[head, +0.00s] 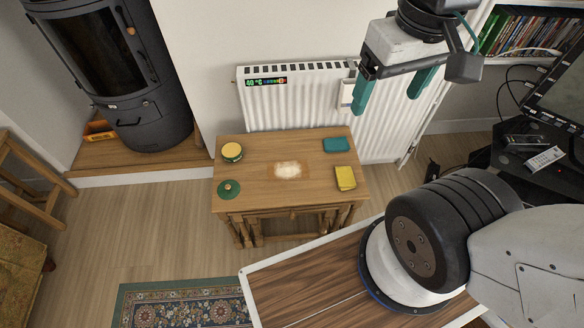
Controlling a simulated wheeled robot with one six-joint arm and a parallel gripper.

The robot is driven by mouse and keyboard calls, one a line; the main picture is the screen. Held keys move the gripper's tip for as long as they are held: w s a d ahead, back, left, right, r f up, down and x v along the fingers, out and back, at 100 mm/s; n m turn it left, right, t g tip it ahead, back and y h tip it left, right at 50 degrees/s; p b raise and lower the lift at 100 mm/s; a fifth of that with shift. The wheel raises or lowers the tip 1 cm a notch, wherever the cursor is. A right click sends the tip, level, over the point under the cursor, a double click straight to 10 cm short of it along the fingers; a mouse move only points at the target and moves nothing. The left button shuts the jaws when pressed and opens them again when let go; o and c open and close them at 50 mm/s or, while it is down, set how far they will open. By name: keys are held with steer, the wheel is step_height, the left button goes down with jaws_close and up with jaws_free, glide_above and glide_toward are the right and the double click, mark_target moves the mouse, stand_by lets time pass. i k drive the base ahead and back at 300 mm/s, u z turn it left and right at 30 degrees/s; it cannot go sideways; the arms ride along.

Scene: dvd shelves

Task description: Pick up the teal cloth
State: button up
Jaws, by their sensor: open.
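The teal cloth (337,145) lies flat as a small folded rectangle near the back right corner of the small wooden table (258,180). My gripper (391,97) is at the upper right, with two teal fingers spread apart and nothing between them. It is raised above and to the right of the cloth in the picture, apart from it. The cloth is in full view.
The table also holds a yellow folded cloth or sponge (345,178), a yellow-topped round tin (232,152), a green round lid (229,189) and a pale spill (288,170). A white radiator (300,100) stands behind it. A desk with electronics (530,150) is at right.

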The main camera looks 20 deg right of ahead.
mark_target(339, 144)
steer(key=z, duration=0.05)
steer(key=k, duration=1.15)
steer(key=u, duration=0.9)
steer(key=i, duration=1.4)
steer(key=z, duration=0.95)
steer(key=i, duration=0.45)
steer(key=z, duration=0.5)
